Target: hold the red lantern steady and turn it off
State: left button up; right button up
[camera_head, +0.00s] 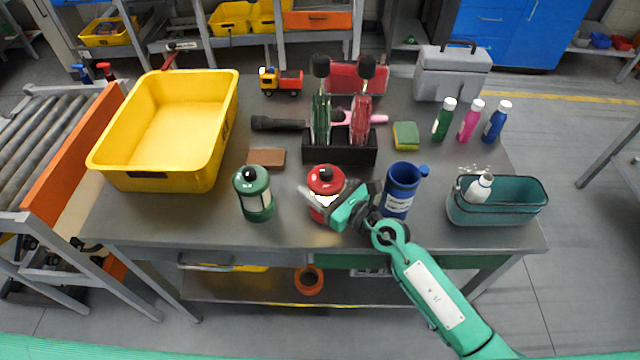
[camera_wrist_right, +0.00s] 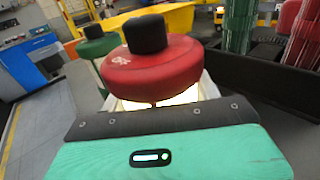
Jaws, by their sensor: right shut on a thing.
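The red lantern (camera_head: 327,181) stands upright near the front middle of the table. It has a red cap with a black knob (camera_wrist_right: 145,34) on top, and its body glows pale below the cap in the right wrist view (camera_wrist_right: 160,72). My right gripper (camera_head: 335,207) comes from the right and is shut around the lantern's body, below the cap. Its fingers hide much of the body in the right wrist view. A green lantern (camera_head: 254,195) stands to the left of the red one. My left gripper is not in view.
A blue container (camera_head: 401,190) stands close to the right of my gripper. A black holder (camera_head: 340,153) with green and red tools is behind. A yellow bin (camera_head: 165,182) is at left, a teal basket (camera_head: 497,214) at right, and a brown block (camera_head: 266,158) behind the green lantern.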

jog(key=shift+f, duration=0.2)
dwell(0.3)
jog(key=shift+f+b, duration=0.25)
jog(key=shift+b, duration=0.1)
jog(key=o, duration=1)
jog(key=shift+o, duration=0.2)
jog(key=c, duration=1)
jog(key=shift+c, duration=0.2)
